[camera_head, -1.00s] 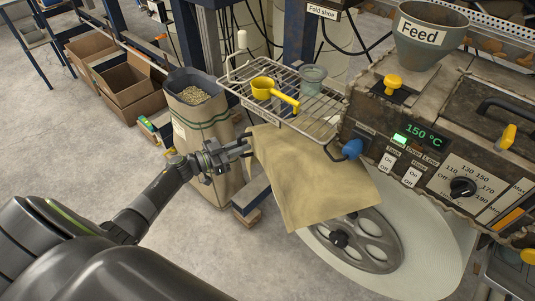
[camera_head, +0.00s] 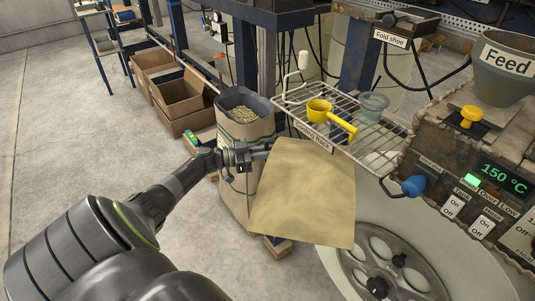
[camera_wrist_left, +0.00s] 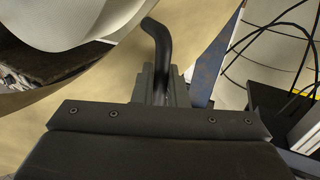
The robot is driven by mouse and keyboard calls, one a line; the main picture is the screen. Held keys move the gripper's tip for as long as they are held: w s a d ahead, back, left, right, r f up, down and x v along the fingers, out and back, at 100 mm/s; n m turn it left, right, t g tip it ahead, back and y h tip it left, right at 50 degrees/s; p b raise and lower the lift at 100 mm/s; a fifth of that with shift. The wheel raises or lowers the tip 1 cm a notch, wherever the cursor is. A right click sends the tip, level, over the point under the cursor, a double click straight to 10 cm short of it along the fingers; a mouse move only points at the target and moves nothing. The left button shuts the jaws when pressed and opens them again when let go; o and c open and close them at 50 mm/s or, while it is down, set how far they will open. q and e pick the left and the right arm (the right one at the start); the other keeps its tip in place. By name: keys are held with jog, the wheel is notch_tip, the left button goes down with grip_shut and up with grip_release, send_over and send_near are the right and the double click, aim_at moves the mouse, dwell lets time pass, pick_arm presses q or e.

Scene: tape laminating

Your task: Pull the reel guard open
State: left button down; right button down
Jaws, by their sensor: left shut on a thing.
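The reel guard is a tan, slightly curved sheet (camera_head: 305,195) beside the rack, standing left of and partly in front of the big reel. The reel's grey spoked hub (camera_head: 400,262) shows at the bottom right. My left gripper (camera_head: 262,148) is at the guard's upper left edge. In the left wrist view a dark bent handle (camera_wrist_left: 158,42) rises from between my fingers (camera_wrist_left: 158,88), with the tan guard sheet (camera_wrist_left: 105,92) behind it. The gripper is shut on that handle. The fingertips are mostly hidden in the head view. My right gripper is out of view.
A wire rack (camera_head: 345,128) holding a yellow scoop (camera_head: 330,115) and a glass jar (camera_head: 372,106) hangs just above the guard. A sack of pellets (camera_head: 238,145) stands close behind my left gripper. The machine panel (camera_head: 470,190) is at right; open floor lies left.

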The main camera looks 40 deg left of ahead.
pick_arm(q)
jog(key=c, duration=1.5)
grip_release()
jog(key=shift+f, duration=0.1)
jog(key=shift+c, duration=0.2)
jog(key=b+v, duration=0.1)
jog(key=v, duration=1.6)
jog(key=shift+s, duration=0.15)
jog(key=shift+a, duration=0.1)
